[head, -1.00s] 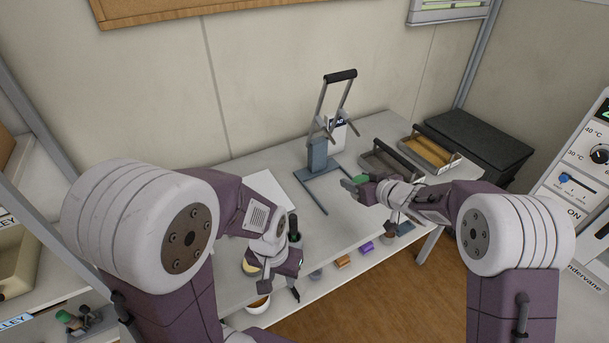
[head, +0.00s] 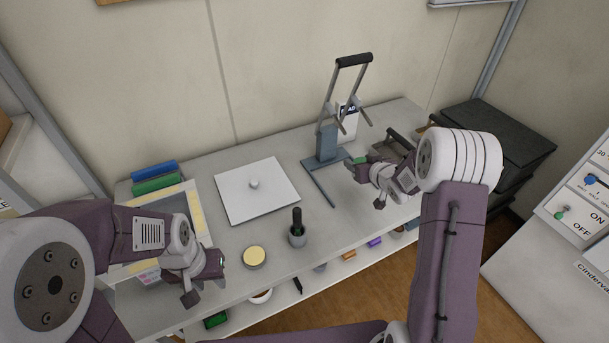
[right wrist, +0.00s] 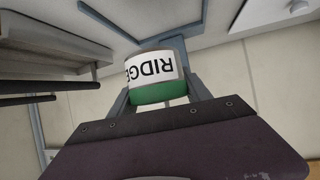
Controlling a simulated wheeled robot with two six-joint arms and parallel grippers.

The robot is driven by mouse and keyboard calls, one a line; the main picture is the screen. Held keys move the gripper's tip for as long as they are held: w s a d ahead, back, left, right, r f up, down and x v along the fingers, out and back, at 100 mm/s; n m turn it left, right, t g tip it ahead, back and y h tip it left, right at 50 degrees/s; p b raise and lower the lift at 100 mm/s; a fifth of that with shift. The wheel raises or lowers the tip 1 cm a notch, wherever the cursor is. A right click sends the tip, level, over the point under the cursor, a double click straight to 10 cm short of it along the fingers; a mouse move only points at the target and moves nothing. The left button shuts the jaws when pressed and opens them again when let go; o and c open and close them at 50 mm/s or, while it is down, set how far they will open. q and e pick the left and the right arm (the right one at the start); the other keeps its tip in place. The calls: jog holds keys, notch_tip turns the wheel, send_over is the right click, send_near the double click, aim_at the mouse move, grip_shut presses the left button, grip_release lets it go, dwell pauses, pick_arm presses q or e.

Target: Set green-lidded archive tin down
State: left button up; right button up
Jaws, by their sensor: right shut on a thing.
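The green-lidded archive tin (right wrist: 155,72) is between the fingers of my right gripper (right wrist: 158,98). Its white label, reading "RIDGE", appears upside down in the right wrist view, with the green lid toward the gripper. In the head view only a small green part of the tin (head: 360,160) shows at the fingertips. My right gripper (head: 357,168) is shut on it, over the right part of the bench beside the blue-grey press. My left gripper (head: 205,278) is over the front left of the bench; its finger opening is not clear.
The lever press (head: 326,145) stands at the back of the bench (head: 330,235). The bench between cup and right gripper is clear.

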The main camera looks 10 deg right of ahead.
jog(key=shift+s+d+h, duration=0.2)
jog(key=shift+d+h, duration=0.1)
jog(key=shift+d, duration=0.5)
send_over(330, 178)
notch_tip(330, 178, down, 7)
jog(key=shift+w+f+b, duration=0.1)
jog(key=shift+b, duration=0.3)
jog(key=shift+f, duration=1.95)
jog(key=shift+f, duration=0.2)
jog(key=o, duration=1.5)
